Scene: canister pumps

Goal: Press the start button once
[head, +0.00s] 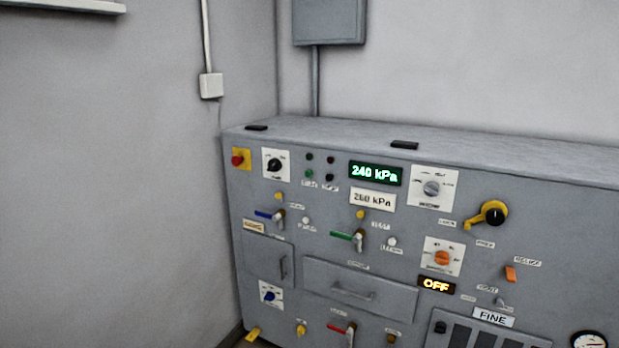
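A grey control panel (320,237) fills the right and lower part of the head view. No label that I can read marks the start button. Near the top left of the panel is a group of small round dark green and dark red parts (309,157), with small labels too blurred to read; I cannot tell whether these are buttons or lamps. White round parts (392,241) and (306,221) sit beside the levers. Neither of my grippers is in view.
A red knob on a yellow plate (239,158) is at the top left corner. A green display (375,173) reads 240 kPa, above a plate reading 260 kPa (373,199). An amber display (436,284) reads OFF. Levers, including a green one (347,236), stick out.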

